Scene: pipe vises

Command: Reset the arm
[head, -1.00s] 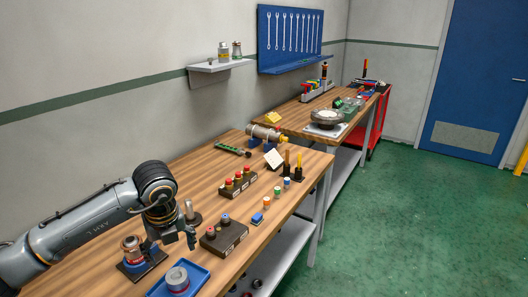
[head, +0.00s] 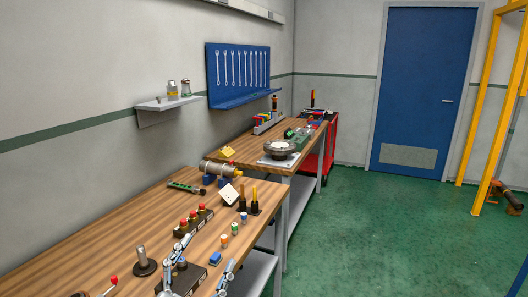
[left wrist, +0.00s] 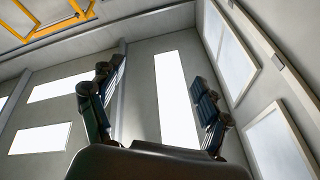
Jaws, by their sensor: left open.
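My left gripper (head: 202,264) shows at the bottom of the head view. Its two fingers point up, apart and empty, in front of the near workbench (head: 95,233). The left wrist view shows the same open fingers (left wrist: 158,72) against ceiling panels and walls, with nothing between them. The rest of my left arm is below the head view's edge. My right gripper is not in view.
The bench holds a dark block with red buttons (head: 194,222), a round-based post (head: 144,261), a blue block (head: 215,258) and a pipe in a vise (head: 220,169). A dark box sits behind my fingers.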

